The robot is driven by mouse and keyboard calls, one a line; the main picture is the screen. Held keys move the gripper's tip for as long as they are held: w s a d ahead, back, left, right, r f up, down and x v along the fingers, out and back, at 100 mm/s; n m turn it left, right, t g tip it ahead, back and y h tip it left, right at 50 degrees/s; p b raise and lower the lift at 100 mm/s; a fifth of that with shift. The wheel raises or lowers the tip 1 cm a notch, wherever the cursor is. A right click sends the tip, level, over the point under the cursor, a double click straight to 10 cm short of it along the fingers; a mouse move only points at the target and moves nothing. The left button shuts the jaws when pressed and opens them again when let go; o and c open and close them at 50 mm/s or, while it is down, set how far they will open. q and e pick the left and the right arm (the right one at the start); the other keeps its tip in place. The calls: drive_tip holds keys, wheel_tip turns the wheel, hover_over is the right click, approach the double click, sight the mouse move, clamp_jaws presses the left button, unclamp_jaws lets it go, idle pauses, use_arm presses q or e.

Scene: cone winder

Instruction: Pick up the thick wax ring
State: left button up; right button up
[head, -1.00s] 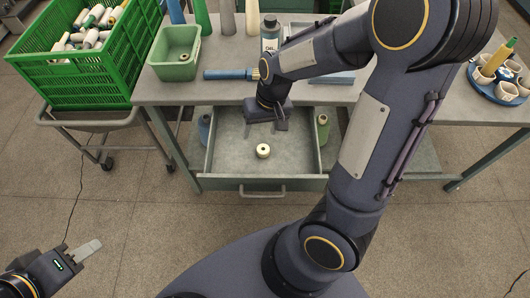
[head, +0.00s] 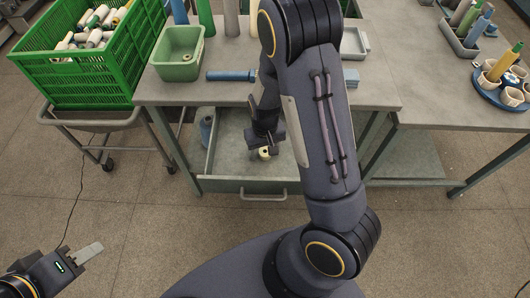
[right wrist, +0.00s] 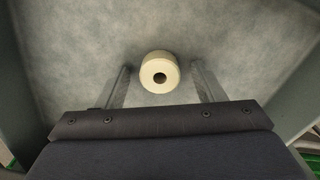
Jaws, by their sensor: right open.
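The thick wax ring (head: 264,154) is cream-coloured with a hole in its middle. It lies on the floor of the open drawer (head: 228,165) and is partly hidden by my right gripper in the head view. In the right wrist view the ring (right wrist: 160,73) shows whole, just beyond and between the two finger lines. My right gripper (right wrist: 161,85) is open and empty above the drawer floor; it also shows in the head view (head: 265,147). My left gripper (head: 88,252) is away at the lower left over the floor; its jaw gap is not clear.
The drawer's walls stand close around my right gripper. On the bench above are a green bin (head: 178,58) and a blue-handled brush (head: 230,76). A green crate (head: 75,75) of bobbins stands at the left. A blue round tray (head: 503,92) is at the right.

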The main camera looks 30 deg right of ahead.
drive_tip(key=c, duration=1.1)
drive_tip(key=shift+o, duration=0.2)
